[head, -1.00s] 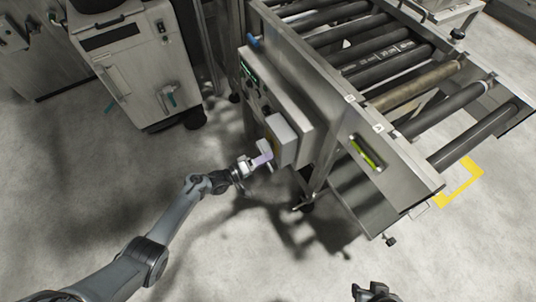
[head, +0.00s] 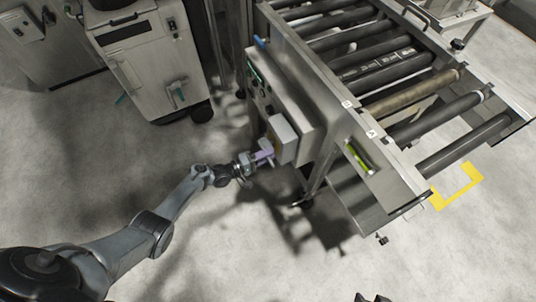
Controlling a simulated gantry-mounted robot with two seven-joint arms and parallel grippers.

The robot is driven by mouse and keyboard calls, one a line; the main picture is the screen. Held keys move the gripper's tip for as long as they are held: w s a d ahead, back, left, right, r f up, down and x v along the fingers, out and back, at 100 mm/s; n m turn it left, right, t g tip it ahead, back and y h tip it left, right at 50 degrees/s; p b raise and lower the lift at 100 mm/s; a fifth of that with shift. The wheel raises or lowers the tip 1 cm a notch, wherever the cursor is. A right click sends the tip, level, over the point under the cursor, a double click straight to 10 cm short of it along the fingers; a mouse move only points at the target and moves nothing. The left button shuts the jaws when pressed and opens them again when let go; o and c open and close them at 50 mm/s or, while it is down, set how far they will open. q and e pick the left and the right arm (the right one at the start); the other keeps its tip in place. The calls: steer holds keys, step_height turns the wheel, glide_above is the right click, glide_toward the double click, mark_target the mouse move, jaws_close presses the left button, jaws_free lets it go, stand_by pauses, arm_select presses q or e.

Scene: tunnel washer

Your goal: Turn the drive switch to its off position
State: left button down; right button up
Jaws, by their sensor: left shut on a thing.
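The drive switch is on the grey box (head: 284,139) that sticks out from the control panel on the side of the roller conveyor. My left gripper (head: 264,155) is at the near-left face of this box, shut on the switch's handle. A small purple part shows at the fingertips; the handle is mostly hidden there, so I cannot read its position. Only dark tips of my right gripper (head: 371,299) show at the bottom edge, away from the conveyor.
The roller conveyor (head: 410,131) fills the upper right, with a yellow-green level-like strip (head: 359,157) on its near side. A steel cabinet (head: 143,66) stands at the upper left. Yellow floor tape (head: 462,190) lies at right. The floor in front is clear.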

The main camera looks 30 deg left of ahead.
arm_select(q)
steer(key=c, duration=0.9)
jaws_free()
steer(key=shift+s, duration=0.1)
steer(key=p+v, duration=0.2)
steer(key=v, duration=0.8)
steer(key=shift+s+a, duration=0.2)
steer(key=shift+s, duration=0.05)
